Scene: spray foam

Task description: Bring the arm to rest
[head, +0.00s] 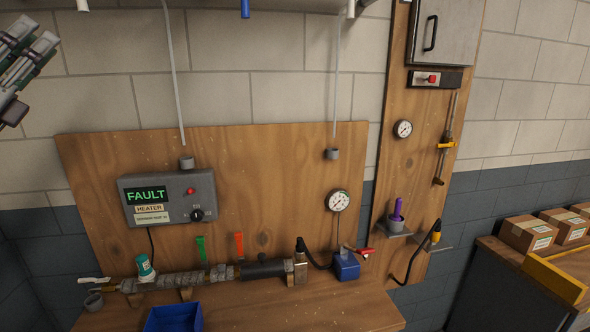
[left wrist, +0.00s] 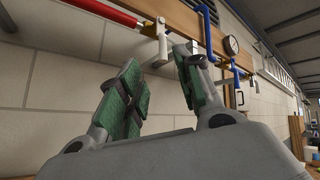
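My left gripper (head: 28,48) is raised at the top left corner of the head view, in front of the block wall and well clear of the bench. The left wrist view shows its two green-padded fingers (left wrist: 160,85) apart, with nothing between them. In that view the gripper points up towards a wooden rail carrying a red pipe (left wrist: 112,13), a blue pipe and a gauge (left wrist: 231,45). The rail is beyond the fingertips, and no contact is visible. My right gripper is in neither view.
A grey box (head: 168,198) reading FAULT HEATER hangs on a wooden backboard. Below it, a wrapped pipe (head: 190,280) with valves lies along the bench, near a blue bin (head: 174,318). Cardboard boxes (head: 530,232) stand at the right. The wall area around the left gripper is free.

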